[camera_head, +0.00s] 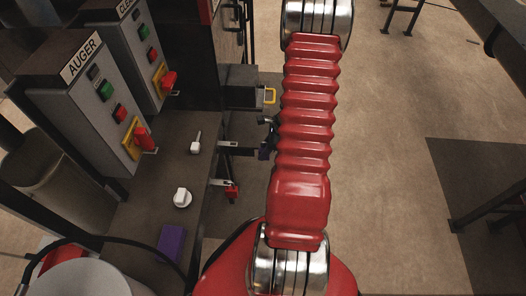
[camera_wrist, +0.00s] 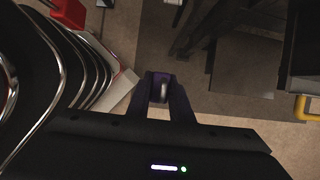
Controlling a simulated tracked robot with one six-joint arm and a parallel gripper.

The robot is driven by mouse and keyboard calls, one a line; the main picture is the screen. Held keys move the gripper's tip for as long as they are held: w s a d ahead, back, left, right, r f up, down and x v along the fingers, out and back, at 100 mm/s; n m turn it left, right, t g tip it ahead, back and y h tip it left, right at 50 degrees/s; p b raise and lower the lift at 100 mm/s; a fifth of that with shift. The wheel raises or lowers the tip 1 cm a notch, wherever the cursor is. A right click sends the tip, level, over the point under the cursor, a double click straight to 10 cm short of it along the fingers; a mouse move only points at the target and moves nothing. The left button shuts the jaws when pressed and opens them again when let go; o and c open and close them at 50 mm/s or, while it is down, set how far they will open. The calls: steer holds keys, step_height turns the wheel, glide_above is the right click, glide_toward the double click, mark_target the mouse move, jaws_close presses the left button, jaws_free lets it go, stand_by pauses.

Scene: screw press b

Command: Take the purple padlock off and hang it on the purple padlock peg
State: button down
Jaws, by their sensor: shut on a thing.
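In the wrist view my gripper (camera_wrist: 163,98) is shut on the purple padlock (camera_wrist: 163,78), whose pale shackle shows between the dark fingers. Much of the padlock is hidden by the gripper. In the head view a small dark purple shape, likely the padlock (camera_head: 264,152), shows at the left edge of my red arm, beside the end of a dark bracket (camera_head: 235,150). I cannot tell whether it touches the bracket. The purple padlock peg cannot be made out. A purple block (camera_head: 171,242) lies at the near end of the panel.
A red padlock (camera_head: 232,193) hangs on a lower bracket (camera_head: 224,182). A yellow padlock shackle (camera_head: 270,96) shows farther up. Grey control boxes, one marked AUGER (camera_head: 85,105), stand at left with knobs and switches. Open floor (camera_head: 390,150) lies right of my arm.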

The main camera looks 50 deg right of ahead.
steer(key=shift+w+a, duration=0.85)
steer(key=shift+w, duration=0.25)
steer(key=shift+w+a, duration=0.85)
steer(key=shift+w, duration=0.25)
steer(key=shift+w+a+r, duration=0.1)
steer(key=shift+w+a, duration=0.6)
steer(key=shift+w, duration=0.2)
steer(key=shift+w+a, duration=0.65)
steer(key=shift+w, duration=0.2)
stand_by(1.0)
steer(key=shift+f, duration=0.7)
stand_by(0.9)
steer(key=c, duration=1.5)
jaws_free()
steer(key=shift+r, duration=0.1)
steer(key=v, duration=1.3)
steer(key=shift+s+r, duration=0.15)
steer(key=shift+r, duration=0.05)
